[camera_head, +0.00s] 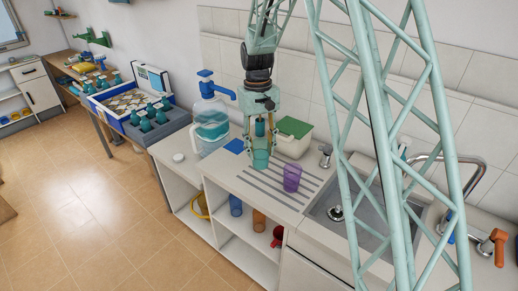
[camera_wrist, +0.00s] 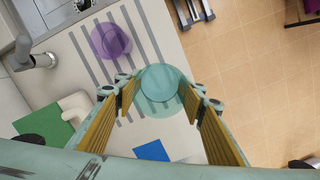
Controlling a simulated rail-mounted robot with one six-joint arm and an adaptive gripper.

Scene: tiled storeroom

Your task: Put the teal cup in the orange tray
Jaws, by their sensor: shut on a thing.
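The teal cup (camera_head: 261,160) is see-through and looks upright, over the left part of the white counter. My gripper (camera_head: 260,147) points down and is shut on it. In the wrist view, the cup (camera_wrist: 160,82) sits between the yellow-lined fingers of my gripper (camera_wrist: 160,96). I cannot tell whether its base touches the counter. I cannot make out the orange tray for sure; a small orange-yellow patch (camera_head: 82,67) lies on the far bench at the left.
A purple cup (camera_head: 292,177) stands on the counter's grey stripes (camera_head: 270,190), close to the teal cup. A water jug (camera_head: 211,125) and green-lidded box (camera_head: 293,138) stand behind. The sink (camera_head: 330,207) is at right. A blue crate (camera_head: 130,98) and teal bottles (camera_head: 146,124) are left.

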